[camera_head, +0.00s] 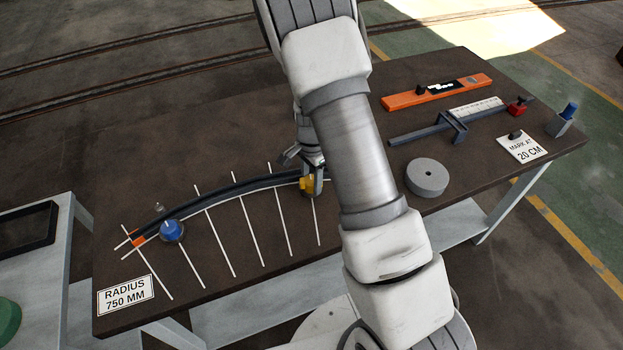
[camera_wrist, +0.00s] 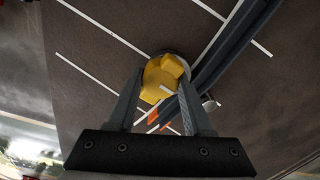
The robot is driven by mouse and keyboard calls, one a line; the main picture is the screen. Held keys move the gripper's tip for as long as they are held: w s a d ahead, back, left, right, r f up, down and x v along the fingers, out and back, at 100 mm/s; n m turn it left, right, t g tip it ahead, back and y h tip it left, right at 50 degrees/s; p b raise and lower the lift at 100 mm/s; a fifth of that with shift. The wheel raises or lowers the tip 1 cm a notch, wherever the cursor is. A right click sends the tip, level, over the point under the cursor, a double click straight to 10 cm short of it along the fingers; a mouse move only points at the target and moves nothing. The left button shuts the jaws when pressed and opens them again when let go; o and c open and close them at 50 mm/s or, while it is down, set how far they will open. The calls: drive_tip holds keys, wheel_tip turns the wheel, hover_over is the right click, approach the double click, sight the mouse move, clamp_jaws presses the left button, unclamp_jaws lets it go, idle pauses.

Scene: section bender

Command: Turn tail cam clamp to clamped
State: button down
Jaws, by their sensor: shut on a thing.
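The yellow cam clamp (camera_head: 308,185) sits on the brown bench beside the right end of the dark curved bar (camera_head: 230,193). My gripper (camera_head: 314,172) is down at this clamp, partly hidden behind my arm. In the wrist view the yellow clamp (camera_wrist: 163,77) lies between the two fingertips, and my gripper (camera_wrist: 160,90) is shut on it. A blue cam clamp (camera_head: 172,230) stands by the left end of the bar, near an orange mark (camera_head: 137,239). I cannot tell from its look which clamp is the tail one.
White lines cross the bench (camera_head: 250,290). A grey disc (camera_head: 427,177), an orange level (camera_head: 437,91), a dark caliper-like tool (camera_head: 445,128) and a "MARK AT 20 CM" card (camera_head: 522,147) lie to the right. A "RADIUS 750 MM" card (camera_head: 125,296) lies front left.

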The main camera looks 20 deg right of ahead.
sight(311, 180)
idle(0.3)
drive_tip(key=shift+c, duration=1.5)
unclamp_jaws()
drive_tip(key=shift+r, duration=0.1)
wheel_tip(311, 180, up, 17)
drive_tip(key=p, duration=0.1)
drive_tip(key=shift+r, duration=0.15)
